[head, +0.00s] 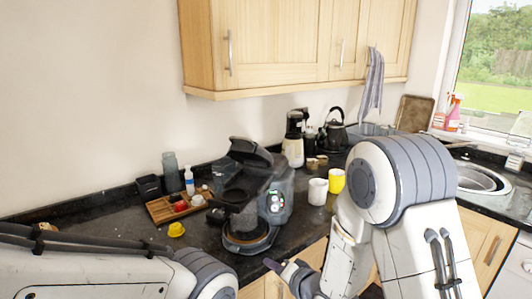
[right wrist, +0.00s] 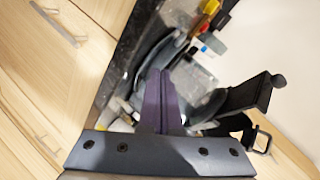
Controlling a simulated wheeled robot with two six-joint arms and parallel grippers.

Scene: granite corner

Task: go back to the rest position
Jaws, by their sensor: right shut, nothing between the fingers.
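My right gripper (head: 274,265) is low in front of the counter edge in the head view, just below and to the right of the coffee machine (head: 274,203). In the right wrist view its dark purple fingers (right wrist: 160,88) are pressed together with nothing between them. The coffee machine (right wrist: 192,88) lies beyond the fingers there, its lid raised. My left arm comes in at the lower left of the head view, but its gripper is out of the picture.
On the dark counter (head: 110,220) stand a wooden tray (head: 160,211) with small items, a yellow capsule (head: 176,229), a white mug (head: 318,191) and a yellow mug (head: 337,180). A kettle (head: 335,132) stands farther back. Wooden wall cabinets (head: 280,40) hang above.

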